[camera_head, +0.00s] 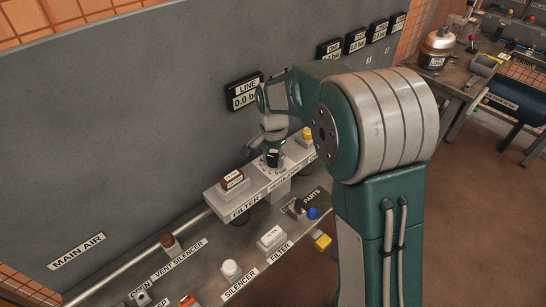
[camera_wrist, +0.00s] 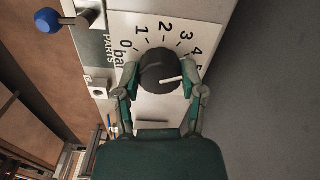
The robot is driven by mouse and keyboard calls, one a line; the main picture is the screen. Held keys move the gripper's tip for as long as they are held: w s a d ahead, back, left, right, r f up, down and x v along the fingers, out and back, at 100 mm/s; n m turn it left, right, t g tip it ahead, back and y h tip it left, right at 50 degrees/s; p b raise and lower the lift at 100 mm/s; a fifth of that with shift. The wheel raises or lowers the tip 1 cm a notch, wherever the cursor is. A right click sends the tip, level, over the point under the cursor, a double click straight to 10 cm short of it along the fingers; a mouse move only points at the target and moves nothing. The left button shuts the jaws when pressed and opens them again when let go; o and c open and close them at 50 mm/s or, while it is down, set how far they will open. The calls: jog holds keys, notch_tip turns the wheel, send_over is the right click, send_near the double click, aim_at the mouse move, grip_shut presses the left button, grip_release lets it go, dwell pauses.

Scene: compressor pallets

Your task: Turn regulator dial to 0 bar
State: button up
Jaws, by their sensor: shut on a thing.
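The regulator dial is a round black knob (camera_wrist: 158,66) on a white plate (camera_wrist: 215,20) with a printed scale starting at 0 bar. Its white pointer line (camera_wrist: 170,80) points right, toward the high end of the scale past 4; a finger partly covers that end. My gripper (camera_wrist: 161,74) is shut on the knob, with one finger at its left and one at its right. In the head view my gripper (camera_head: 272,141) reaches down onto the dial (camera_head: 272,157) on the grey regulator block.
The LINE display (camera_head: 243,93) on the grey wall reads 0.0. A brown filter part (camera_head: 232,179) stands left of the dial and a yellow knob (camera_head: 307,133) right. Loose parts lie on the lower shelf, including a white silencer (camera_head: 231,270) and a blue knob (camera_wrist: 47,20).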

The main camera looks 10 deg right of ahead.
jog(key=n, duration=0.6)
jog(key=shift+w, duration=0.1)
jog(key=n, duration=0.6)
jog(key=shift+n, duration=0.4)
jog(key=n, duration=1.2)
jog(key=shift+w, duration=0.1)
jog(key=o, duration=1.1)
jog(key=shift+o, duration=0.2)
